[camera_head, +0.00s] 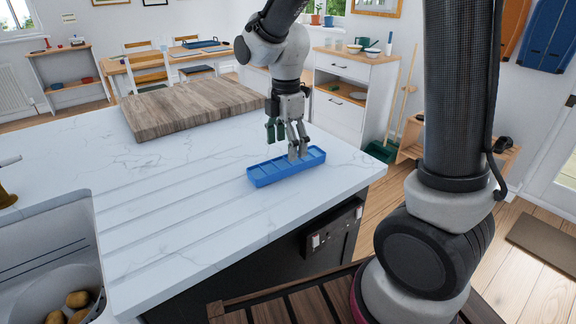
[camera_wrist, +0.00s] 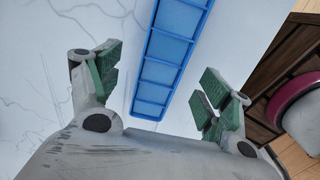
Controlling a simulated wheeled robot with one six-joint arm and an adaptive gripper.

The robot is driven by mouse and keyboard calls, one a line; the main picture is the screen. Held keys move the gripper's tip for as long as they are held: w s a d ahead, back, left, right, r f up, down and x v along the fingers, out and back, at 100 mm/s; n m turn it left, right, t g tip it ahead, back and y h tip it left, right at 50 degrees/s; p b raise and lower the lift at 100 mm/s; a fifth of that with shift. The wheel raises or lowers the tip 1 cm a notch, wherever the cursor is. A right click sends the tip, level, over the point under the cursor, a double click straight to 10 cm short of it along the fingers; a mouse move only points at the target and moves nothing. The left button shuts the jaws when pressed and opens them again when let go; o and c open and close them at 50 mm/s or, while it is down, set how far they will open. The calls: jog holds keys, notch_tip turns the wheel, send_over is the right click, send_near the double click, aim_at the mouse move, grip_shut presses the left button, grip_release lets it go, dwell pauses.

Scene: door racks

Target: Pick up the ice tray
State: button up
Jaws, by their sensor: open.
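The ice tray (camera_head: 287,167) is a long blue tray with a row of compartments. It lies flat on the white marble counter near the front right edge. My gripper (camera_head: 290,150) points down at the tray from above and behind it, with its fingertips close to the tray's right part. In the wrist view the ice tray (camera_wrist: 170,60) lies between the two green-padded fingers of my gripper (camera_wrist: 160,85), with space on both sides. The gripper is open and holds nothing. I cannot tell whether the fingertips touch the tray or the counter.
A thick wooden cutting board (camera_head: 190,103) lies on the counter behind the tray. A sink (camera_head: 45,250) with a bowl of potatoes is at the front left. The marble counter (camera_head: 150,235) is clear left of the tray. A wooden slatted surface (camera_head: 300,300) is below its front.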

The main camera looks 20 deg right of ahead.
aim_at(288, 165)
jog(key=f, duration=0.5)
jog(key=shift+s+d, duration=0.15)
jog(key=shift+s, duration=0.05)
jog(key=c, duration=1.3)
